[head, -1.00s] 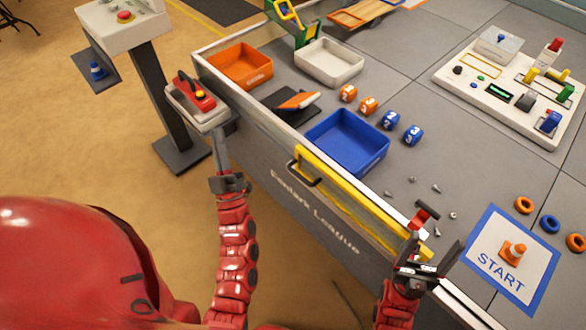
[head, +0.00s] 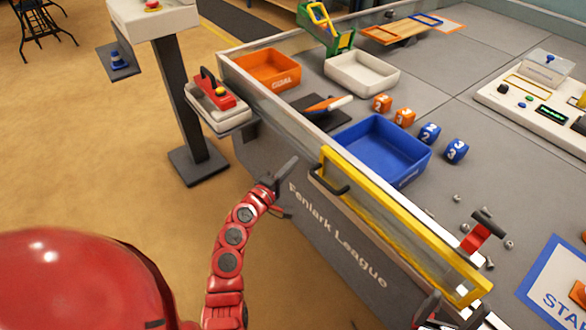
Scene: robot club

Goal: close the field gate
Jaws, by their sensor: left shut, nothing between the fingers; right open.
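The field gate (head: 462,272) is a yellow-framed panel in the field's front wall. It runs close to the line of the wall; I cannot tell whether a gap is left at its right end. A black handle (head: 328,181) sits near its left end. A red latch with a black bar (head: 482,232) stands by its right end. My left gripper (head: 287,172) is shut and empty, outside the wall, left of the handle and apart from it. My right gripper (head: 447,314) is open at the bottom edge, below the gate's right end and partly cut off.
A blue bin (head: 372,170), orange bin (head: 262,82) and white bin (head: 345,87) stand inside the wall. Numbered cubes (head: 430,133) and small screws (head: 509,244) lie nearby. A red-handled device (head: 215,92) sits on a shelf outside the wall.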

